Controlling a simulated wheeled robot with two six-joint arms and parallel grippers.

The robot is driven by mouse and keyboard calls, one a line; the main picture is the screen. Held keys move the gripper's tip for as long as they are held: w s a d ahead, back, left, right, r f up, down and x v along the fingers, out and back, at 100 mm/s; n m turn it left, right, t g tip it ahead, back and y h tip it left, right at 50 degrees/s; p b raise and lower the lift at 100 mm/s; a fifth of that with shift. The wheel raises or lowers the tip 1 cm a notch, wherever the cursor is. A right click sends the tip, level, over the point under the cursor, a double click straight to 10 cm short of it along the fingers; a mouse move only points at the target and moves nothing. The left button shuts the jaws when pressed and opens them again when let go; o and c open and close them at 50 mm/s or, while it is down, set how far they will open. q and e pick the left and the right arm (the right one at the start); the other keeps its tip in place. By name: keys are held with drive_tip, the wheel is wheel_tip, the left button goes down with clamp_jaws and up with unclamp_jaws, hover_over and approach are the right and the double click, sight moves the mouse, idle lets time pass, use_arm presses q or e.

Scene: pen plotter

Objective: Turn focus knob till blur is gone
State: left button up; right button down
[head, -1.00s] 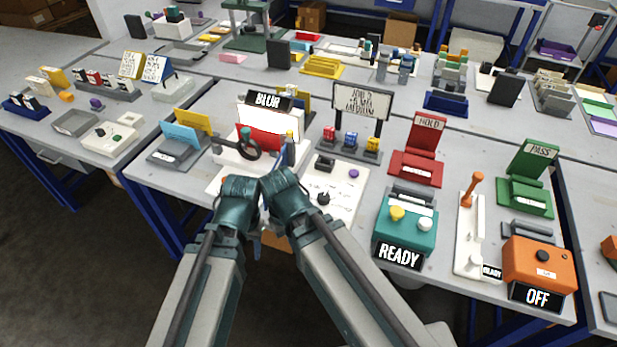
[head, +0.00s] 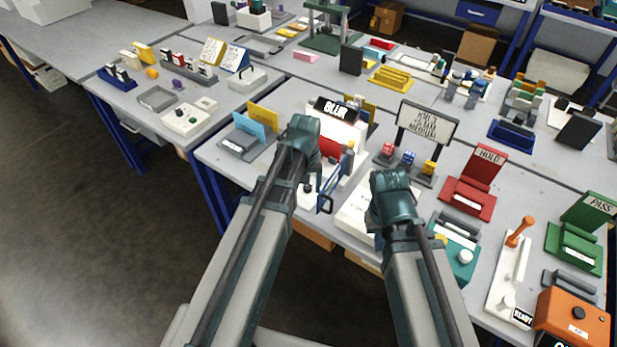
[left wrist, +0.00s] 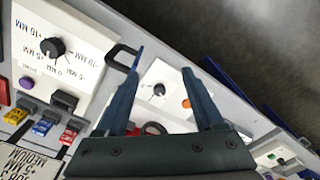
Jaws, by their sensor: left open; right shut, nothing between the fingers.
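The BLUR sign (head: 335,110) stands on the white focus device, with a red block (head: 330,148) below it. My left gripper (head: 330,183) is just in front of this device, pointing down. In the left wrist view, my left gripper (left wrist: 170,82) is open and empty. Between and beyond its fingers lies a white panel (left wrist: 148,78) with a black knob (left wrist: 159,89) and an orange button (left wrist: 186,103). The fingers appear apart from the knob.
Another white panel (left wrist: 75,30) with a black knob (left wrist: 52,47) and MM marks lies beside the left gripper. A red HOLD stand (head: 478,180), a teal box (head: 452,258) and an orange box (head: 572,318) stand to the right. Dark floor is at the left.

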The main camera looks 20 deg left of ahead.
sight(308, 187)
use_arm(q)
drive_tip(key=w+a+n, duration=0.3)
drive_tip(key=w+n, duration=0.3)
drive_tip(key=w, duration=0.5)
wheel_tip(308, 187, down, 13)
drive_tip(key=b, duration=1.3)
drive_tip(key=shift+d+f, duration=0.15)
drive_tip(key=shift+f, duration=0.05)
drive_tip(key=shift+c, duration=0.2)
clamp_jaws()
